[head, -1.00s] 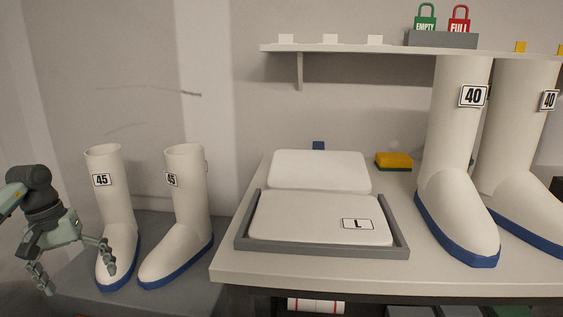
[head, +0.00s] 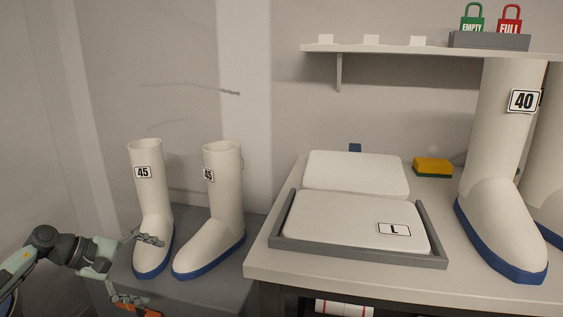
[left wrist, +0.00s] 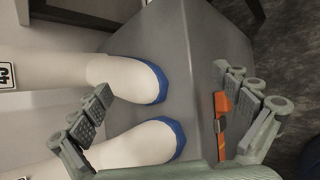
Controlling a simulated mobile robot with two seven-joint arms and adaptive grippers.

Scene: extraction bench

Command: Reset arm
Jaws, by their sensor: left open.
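My left gripper (head: 140,272) is open at the lower left in the head view, in front of the left white boot labelled 45 (head: 150,205). In the left wrist view its fingers (left wrist: 165,85) are spread wide with nothing held between them. An orange and dark object (left wrist: 220,108) is close beside the right-hand finger over the grey bench; it also shows at the bottom edge of the head view (head: 150,312). I cannot tell whether the finger touches it. My right gripper is not in view.
A second boot labelled 45 (head: 225,200) stands beside the first on the grey bench (head: 215,292). The white table (head: 300,270) at right bears a grey tray (head: 365,255) with a white pad marked L, a yellow-green sponge (head: 433,167) and tall boots labelled 40 (head: 500,200).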

